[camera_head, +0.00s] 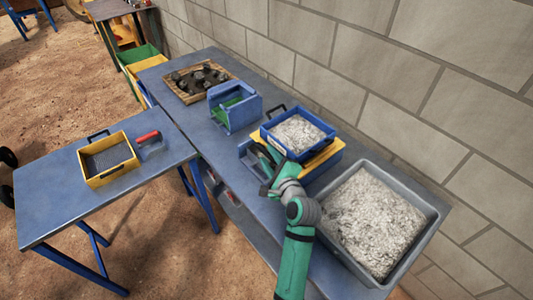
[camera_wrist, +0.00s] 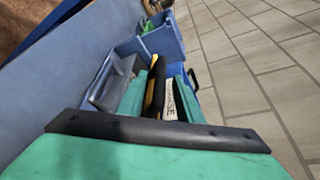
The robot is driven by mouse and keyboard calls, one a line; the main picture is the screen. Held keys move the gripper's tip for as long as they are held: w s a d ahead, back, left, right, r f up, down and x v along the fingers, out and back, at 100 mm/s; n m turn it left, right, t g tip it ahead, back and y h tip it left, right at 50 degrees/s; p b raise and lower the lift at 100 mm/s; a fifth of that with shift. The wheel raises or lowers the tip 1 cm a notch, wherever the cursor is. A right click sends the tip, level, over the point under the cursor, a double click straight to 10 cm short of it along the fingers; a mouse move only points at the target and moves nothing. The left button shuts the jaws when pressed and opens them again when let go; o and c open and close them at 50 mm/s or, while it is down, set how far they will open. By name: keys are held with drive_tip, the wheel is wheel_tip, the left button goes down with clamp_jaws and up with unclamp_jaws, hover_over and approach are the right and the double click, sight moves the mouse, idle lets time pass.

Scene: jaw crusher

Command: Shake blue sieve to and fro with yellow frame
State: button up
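The blue sieve (camera_head: 324,137), filled with pale crushed stone, sits on the yellow frame (camera_head: 326,156) over a blue box. A black handle (camera_head: 276,111) shows at its far left corner. My green gripper (camera_head: 267,165) is at the near left side of the sieve and frame, partly hiding them. In the wrist view, my gripper (camera_wrist: 160,96) has its fingers apart. A black bar-like part (camera_wrist: 153,94) and a strip of the yellow frame (camera_wrist: 152,68) show between them. Contact cannot be told.
A grey tray (camera_head: 432,218) of crushed stone stands at the right. A blue box with green inside (camera_head: 235,106) and a wooden tray of dark rocks (camera_head: 188,92) stand further left. A wall runs behind.

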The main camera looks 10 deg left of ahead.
drive_tip(key=shift+x, duration=1.25)
drive_tip(key=shift+c, duration=0.6)
